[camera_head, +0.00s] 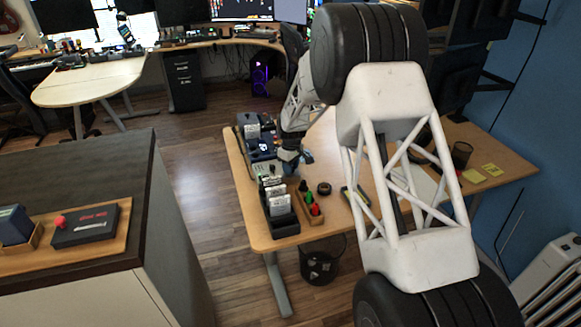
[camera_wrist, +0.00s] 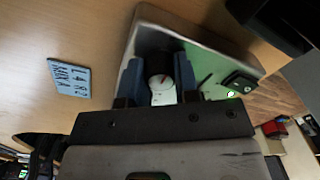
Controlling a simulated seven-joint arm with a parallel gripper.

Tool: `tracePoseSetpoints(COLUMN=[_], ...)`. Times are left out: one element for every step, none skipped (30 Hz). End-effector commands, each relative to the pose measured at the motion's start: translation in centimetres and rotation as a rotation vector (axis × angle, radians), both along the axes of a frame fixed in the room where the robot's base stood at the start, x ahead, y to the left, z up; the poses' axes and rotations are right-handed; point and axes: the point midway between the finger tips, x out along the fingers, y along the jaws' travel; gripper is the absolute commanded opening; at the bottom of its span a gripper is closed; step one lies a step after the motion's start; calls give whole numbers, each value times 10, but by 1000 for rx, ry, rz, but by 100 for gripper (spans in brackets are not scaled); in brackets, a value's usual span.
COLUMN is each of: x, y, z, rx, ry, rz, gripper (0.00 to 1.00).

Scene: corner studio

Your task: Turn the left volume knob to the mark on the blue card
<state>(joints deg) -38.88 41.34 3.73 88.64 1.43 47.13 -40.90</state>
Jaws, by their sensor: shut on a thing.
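In the wrist view, my gripper (camera_wrist: 160,70) has its two blue fingers on either side of a knob (camera_wrist: 161,82) with a white face and a red pointer line. The fingers are shut on the knob, which sits on a silver metal box (camera_wrist: 150,25). The blue card (camera_wrist: 70,78) lies flat on the wooden table left of the box, with dark handwriting that I cannot read fully. In the head view, my gripper (camera_head: 290,158) is low over the left part of the table, and the knob and card cannot be made out there.
The box also carries a black switch with a green light (camera_wrist: 233,92). In the head view, a black holder with cards (camera_head: 279,225) and a wooden tray with coloured pieces (camera_head: 309,207) stand at the table's near edge. A dark cabinet top (camera_head: 110,165) is at left.

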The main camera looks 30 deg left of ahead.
Motion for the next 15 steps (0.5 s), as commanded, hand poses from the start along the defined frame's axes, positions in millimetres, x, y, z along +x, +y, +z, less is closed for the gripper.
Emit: tracePoseSetpoints(x=[0,0,0,0,0,0,0,0,0,0,0,0,0,0,0], y=[0,0,0,0,0,0,0,0,0,0,0,0,0,0,0], z=[0,0,0,0,0,1,1,1,1,1,1,1,1,1,1], rx=[0,0,0,1,1,0,0,0,0,0,0,0,-1,0,0], ry=[0,0,0,0,0,0,0,0,0,0,0,0,0,0,1], rz=[-2,-3,-7,-10,-15,-23,-31,-39,-52,-64,-76,-96,-111,-129,-154], gripper=[5,5,5,5,5,5,5,5,5,5,5,5,5,5,5])
